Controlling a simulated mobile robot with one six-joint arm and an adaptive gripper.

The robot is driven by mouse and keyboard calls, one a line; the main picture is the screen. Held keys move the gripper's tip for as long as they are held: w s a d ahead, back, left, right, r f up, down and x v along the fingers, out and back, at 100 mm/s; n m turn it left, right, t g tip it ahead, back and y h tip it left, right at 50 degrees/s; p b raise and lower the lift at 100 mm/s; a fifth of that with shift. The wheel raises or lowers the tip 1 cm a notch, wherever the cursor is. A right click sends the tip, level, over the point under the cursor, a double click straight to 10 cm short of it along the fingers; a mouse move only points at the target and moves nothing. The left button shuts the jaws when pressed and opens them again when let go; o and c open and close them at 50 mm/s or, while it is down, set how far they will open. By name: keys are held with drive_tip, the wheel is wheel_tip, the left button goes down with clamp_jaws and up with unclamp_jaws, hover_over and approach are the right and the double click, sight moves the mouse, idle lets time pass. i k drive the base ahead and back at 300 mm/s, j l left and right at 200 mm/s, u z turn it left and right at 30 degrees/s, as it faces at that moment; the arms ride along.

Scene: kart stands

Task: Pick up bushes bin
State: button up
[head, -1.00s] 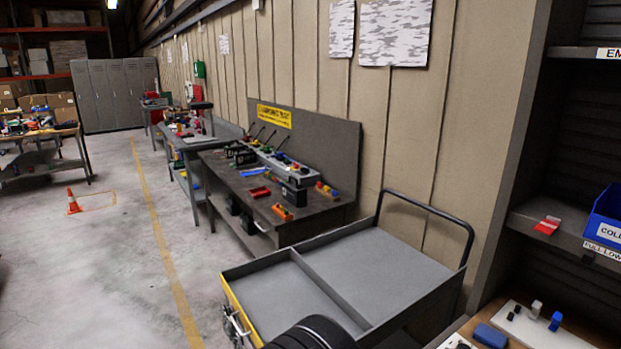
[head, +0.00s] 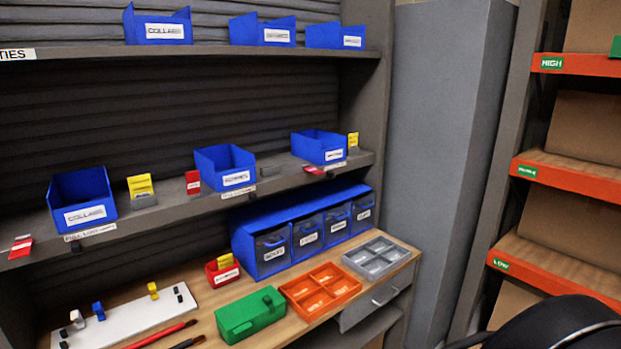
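Blue open bins stand on two shelves of a dark rack. On the middle shelf, the left bin (head: 82,203) has a label that looks like COLLARS. The middle bin (head: 225,168) and right bin (head: 319,147) have labels too blurred to read surely. The top shelf holds a left bin (head: 158,25), a middle bin (head: 263,31) and a right bin (head: 336,36); the left one also seems to read COLLARS. I cannot tell which bin is the bushes bin. My gripper is not in view; a dark rounded part, probably of my arm, shows at lower right.
Below, a wooden bench holds a blue drawer unit (head: 304,231), a green box (head: 249,315), an orange tray (head: 319,290), a grey tray (head: 376,257) and a white board (head: 127,319). Yellow and red cards stand between the middle-shelf bins. Orange shelves (head: 575,179) are at right.

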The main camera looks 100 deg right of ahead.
sight(224, 167)
drive_tip(key=z, duration=2.85)
drive_tip(key=i+l+u, duration=0.3)
drive_tip(key=i+l, duration=0.2)
